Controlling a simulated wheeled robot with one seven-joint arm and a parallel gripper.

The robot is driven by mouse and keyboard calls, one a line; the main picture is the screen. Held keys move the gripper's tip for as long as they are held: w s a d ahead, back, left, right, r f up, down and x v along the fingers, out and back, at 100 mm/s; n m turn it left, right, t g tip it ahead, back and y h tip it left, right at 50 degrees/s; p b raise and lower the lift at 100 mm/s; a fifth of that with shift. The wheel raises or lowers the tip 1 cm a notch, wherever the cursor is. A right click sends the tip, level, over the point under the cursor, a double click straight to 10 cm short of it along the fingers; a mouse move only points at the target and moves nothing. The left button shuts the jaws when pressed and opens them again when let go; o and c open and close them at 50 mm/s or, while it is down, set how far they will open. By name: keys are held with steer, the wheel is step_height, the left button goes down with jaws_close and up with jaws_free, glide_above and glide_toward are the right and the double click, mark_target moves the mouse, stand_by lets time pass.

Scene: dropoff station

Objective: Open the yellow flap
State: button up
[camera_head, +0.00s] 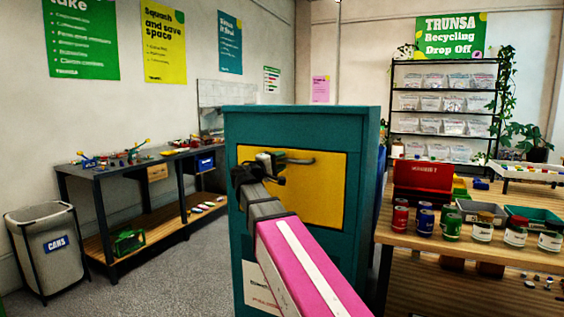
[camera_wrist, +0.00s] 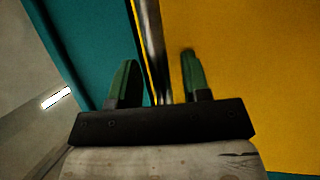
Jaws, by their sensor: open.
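The yellow flap (camera_head: 325,195) is set in the front of a tall teal bin (camera_head: 300,125) and looks closed. A metal bar handle (camera_head: 300,160) runs across the upper part of the flap. My gripper (camera_head: 275,160) is at the left part of the handle. In the wrist view my gripper (camera_wrist: 158,82) is open, with one green finger on each side of the metal handle (camera_wrist: 153,45). The yellow flap (camera_wrist: 255,80) fills the right of that view, and the teal bin (camera_wrist: 88,45) is at the left. Contact between fingers and handle cannot be told.
A wooden table (camera_head: 410,235) with cans, jars and trays stands close right of the bin. A dark workbench (camera_head: 120,170) and a grey cans bin (camera_head: 50,250) stand at the left. The floor (camera_head: 185,275) between them and the teal bin is clear.

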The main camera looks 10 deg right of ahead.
steer(key=shift+w+d+r, duration=0.1)
steer(key=shift+w+d, duration=0.2)
steer(key=shift+d, duration=0.2)
jaws_close()
steer(key=shift+s+a, duration=0.1)
